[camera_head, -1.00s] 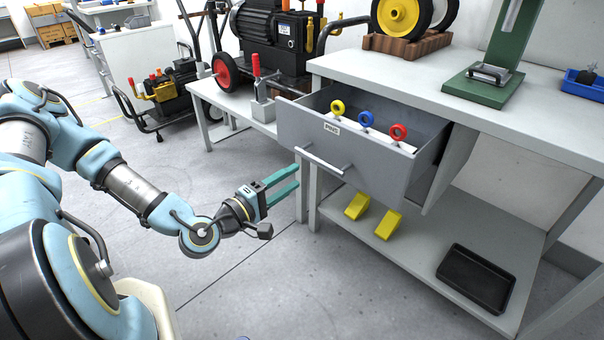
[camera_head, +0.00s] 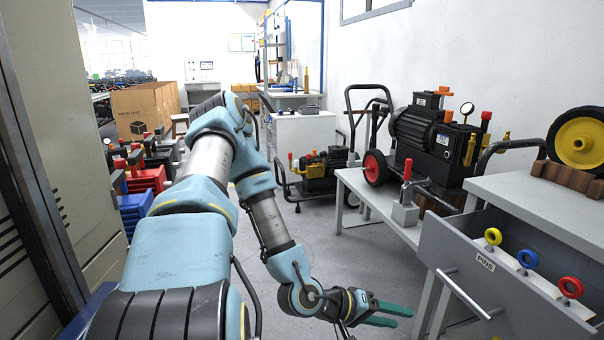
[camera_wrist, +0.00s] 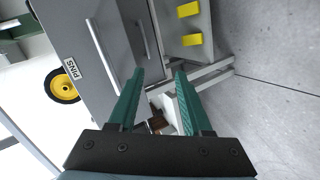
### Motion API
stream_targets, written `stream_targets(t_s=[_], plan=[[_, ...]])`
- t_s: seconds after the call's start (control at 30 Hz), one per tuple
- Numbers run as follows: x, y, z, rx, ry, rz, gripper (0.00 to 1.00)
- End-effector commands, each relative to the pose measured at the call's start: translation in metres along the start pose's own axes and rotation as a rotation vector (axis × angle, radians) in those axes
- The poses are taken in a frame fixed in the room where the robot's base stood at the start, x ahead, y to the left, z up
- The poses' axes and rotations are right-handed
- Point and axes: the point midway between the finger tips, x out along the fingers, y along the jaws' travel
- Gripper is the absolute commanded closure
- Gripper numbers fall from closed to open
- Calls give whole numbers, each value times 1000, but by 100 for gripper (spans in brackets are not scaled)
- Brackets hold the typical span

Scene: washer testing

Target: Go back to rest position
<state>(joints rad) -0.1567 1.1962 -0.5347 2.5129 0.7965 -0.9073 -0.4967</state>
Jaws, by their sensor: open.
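My gripper (camera_head: 392,315) has green fingers and hangs low in front of the grey drawer in the head view. Its fingers (camera_wrist: 160,75) are apart in the wrist view, with nothing held between them. My arm reaches forward and bends down to the right. The drawer (camera_head: 508,285), labelled PINS, is pulled open at the lower right and stands apart from the gripper. Yellow (camera_head: 493,236), blue (camera_head: 528,259) and red (camera_head: 571,287) ring-topped pins stand in it. The drawer front and its handle also show in the wrist view (camera_wrist: 110,60).
A black pump (camera_head: 425,140) stands on a low bench right of centre. A smaller machine on a cart (camera_head: 318,172) is behind. A cardboard box (camera_head: 143,108) and red and blue bins (camera_head: 143,183) are at the left. The floor (camera_head: 338,262) between is clear.

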Motion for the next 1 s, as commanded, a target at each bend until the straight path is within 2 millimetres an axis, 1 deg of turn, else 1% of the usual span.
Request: stream_targets(t_s=[0.03,0.1,0.17,0.23,0.33,0.43,0.47,0.5,0.57,0.6,0.67,0.7,0.73,0.8,0.9,1.0], plan=[[-15,-6,-11,64,-27,-96,50],[-35,-21,-22,128,-63,-226,50],[-56,-32,-33,173,-89,-335,50],[-83,-40,-48,216,-116,-457,50],[-126,-43,-69,253,-143,-619,50],[-171,-37,-88,266,-161,-764,50],[-184,-34,-94,264,-164,-803,50],[-203,-28,-100,259,-167,-853,50],[-230,-16,-108,245,-169,-918,50],[-247,-7,-112,233,-169,-956,50],[-272,9,-116,207,-168,-1004,50],[-287,20,-117,188,-166,-1029,50],[-297,28,-118,172,-164,-1043,50],[-318,47,-116,136,-161,-1066,50],[-338,70,-112,91,-158,-1075,50],[-349,84,-107,62,-158,-1072,50]])
